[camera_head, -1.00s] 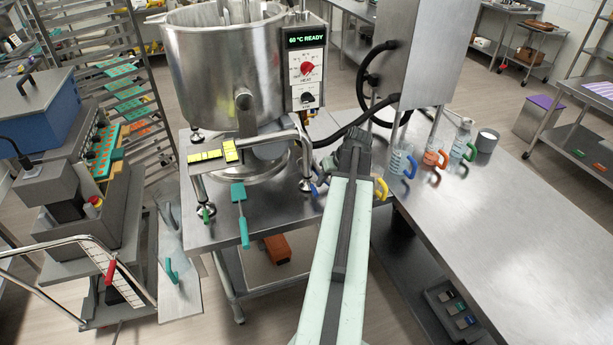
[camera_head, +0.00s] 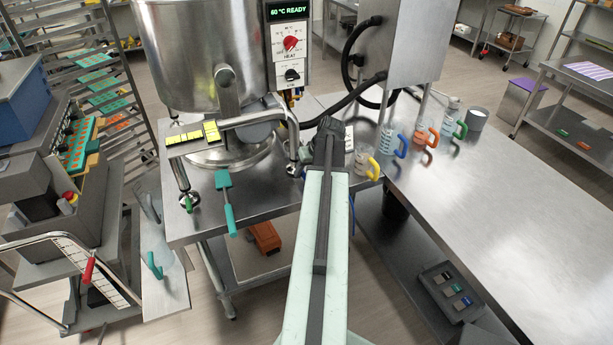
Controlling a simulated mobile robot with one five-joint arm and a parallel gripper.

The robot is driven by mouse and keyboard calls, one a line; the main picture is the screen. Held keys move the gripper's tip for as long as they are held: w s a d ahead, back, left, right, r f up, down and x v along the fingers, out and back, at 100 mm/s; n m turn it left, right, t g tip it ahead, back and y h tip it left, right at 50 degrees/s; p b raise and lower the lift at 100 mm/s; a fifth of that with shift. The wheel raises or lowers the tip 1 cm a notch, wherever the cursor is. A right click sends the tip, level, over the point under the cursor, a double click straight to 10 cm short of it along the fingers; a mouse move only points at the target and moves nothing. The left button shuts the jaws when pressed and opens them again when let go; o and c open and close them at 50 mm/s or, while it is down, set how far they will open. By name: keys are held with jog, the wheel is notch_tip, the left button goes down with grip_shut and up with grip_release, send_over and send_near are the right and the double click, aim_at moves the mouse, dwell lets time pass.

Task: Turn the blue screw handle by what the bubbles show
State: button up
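The steel kettle (camera_head: 190,60) stands on legs with round feet on the steel table. On its front bar lie two yellow bubble vials (camera_head: 190,133) (camera_head: 211,131), set at an angle to each other; their bubbles are too small to read. A small blue part (camera_head: 303,171), perhaps the blue screw handle, shows by the right front foot, partly hidden by my arm. A green handle (camera_head: 188,204) is at the left front foot. My gripper (camera_head: 328,127) is at the arm's far end, just right of that right foot; its fingers cannot be made out.
A teal spatula (camera_head: 227,205) lies over the table's front edge. Jugs with yellow (camera_head: 374,168), blue (camera_head: 402,146), orange (camera_head: 434,136) and green (camera_head: 461,130) handles stand to the right of my gripper. A black hose (camera_head: 340,114) runs behind it. The right table is largely clear.

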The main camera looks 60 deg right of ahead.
grip_shut()
dwell(1.4)
